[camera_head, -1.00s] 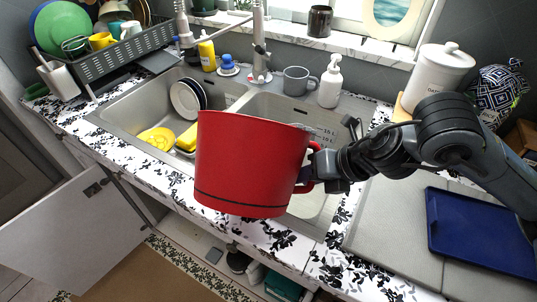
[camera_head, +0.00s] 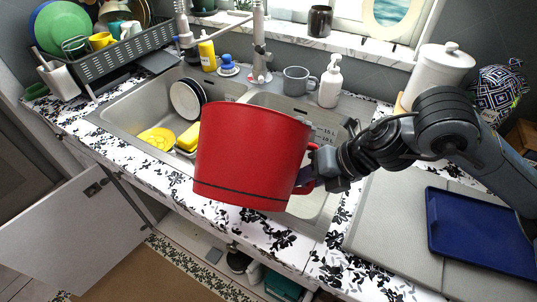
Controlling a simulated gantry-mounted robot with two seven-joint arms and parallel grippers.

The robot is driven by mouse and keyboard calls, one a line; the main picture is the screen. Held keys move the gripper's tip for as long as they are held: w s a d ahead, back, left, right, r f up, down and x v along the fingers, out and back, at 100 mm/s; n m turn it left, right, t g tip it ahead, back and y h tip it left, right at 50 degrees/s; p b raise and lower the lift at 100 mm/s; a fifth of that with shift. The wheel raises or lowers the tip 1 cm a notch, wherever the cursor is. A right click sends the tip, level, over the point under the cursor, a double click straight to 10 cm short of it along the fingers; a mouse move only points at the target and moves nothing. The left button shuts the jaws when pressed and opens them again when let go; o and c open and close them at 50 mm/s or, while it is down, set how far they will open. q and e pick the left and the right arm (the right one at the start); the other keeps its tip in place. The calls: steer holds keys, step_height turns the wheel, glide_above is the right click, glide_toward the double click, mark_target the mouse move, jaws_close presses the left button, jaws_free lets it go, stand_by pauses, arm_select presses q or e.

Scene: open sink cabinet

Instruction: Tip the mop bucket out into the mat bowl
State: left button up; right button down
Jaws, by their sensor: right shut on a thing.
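The red mop bucket (camera_head: 250,155) hangs in the air in front of the sink, a little tilted, its outer side facing me. Its inside is hidden from me. My right gripper (camera_head: 316,166) comes in from the right and is shut on the bucket's handle at its right side. The sink has two bowls. The right bowl (camera_head: 313,205), beside the grey mat (camera_head: 385,222), is partly hidden behind the bucket. No liquid is seen falling. My left gripper is not in view.
A faucet (camera_head: 260,45), grey mug (camera_head: 298,80) and white soap bottle (camera_head: 330,84) stand behind. A blue tray (camera_head: 485,232) lies on the mat.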

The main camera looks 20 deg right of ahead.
steer(key=shift+a+m+g+y, duration=0.1)
steer(key=shift+m+g+y, duration=0.2)
steer(key=shift+g, duration=0.2)
stand_by(0.4)
steer(key=shift+s+f+m+g+y, duration=0.1)
steer(key=shift+f+m+g+y, duration=0.25)
steer(key=shift+f+g, duration=0.5)
stand_by(1.2)
steer(key=shift+w+d+f+m+g+y, duration=0.25)
steer(key=shift+w+d+g+y, duration=0.1)
steer(key=shift+w, duration=0.15)
stand_by(2.2)
